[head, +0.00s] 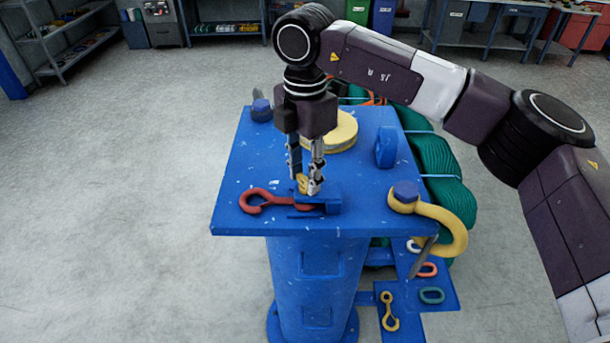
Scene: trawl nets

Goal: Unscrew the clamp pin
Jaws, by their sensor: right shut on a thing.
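A blue clamp (325,199) is on the front part of the blue pedestal top (240,180), next to a red hook (262,200). A small yellow piece (302,182), which looks like the clamp pin, shows at the fingertips. My right gripper (306,188) points down over the clamp and is shut on this yellow piece. The fingers partly hide the piece and the inner end of the red hook. I cannot tell whether the pin is still threaded in the clamp. My left gripper is not in view.
A large yellow hook (452,225) hangs over the top's right edge. A yellow disc (343,132) and an upright blue lug (386,146) stand behind my gripper. Green netting (445,180) lies at the right. A low blue shelf holds shackles and links. The floor at left is clear.

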